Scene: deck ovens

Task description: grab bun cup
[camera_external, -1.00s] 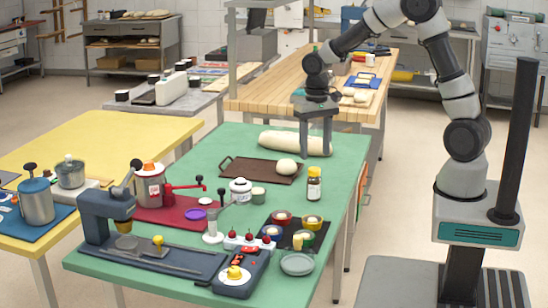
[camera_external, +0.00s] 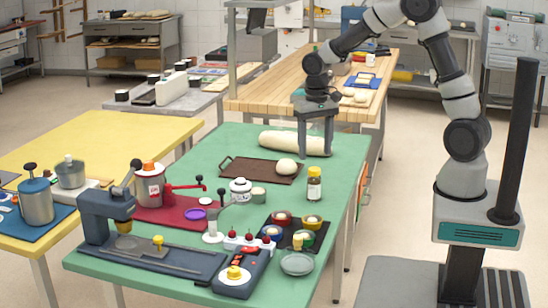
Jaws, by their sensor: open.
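No cup is plainly marked as the bun cup. A dark tray holds small round cups: a red one (camera_external: 281,218), a yellow one (camera_external: 312,222), a blue one (camera_external: 271,233) and a green one (camera_external: 304,238). A round pale bun (camera_external: 287,167) sits on a brown tray (camera_external: 253,172). My gripper (camera_external: 315,151) points down, open, at the far side of the table by a long dough roll (camera_external: 281,143). I cannot tell whether it touches the roll.
A round dish (camera_external: 297,263) lies near the front edge. Bare green surface shows along the right edge.

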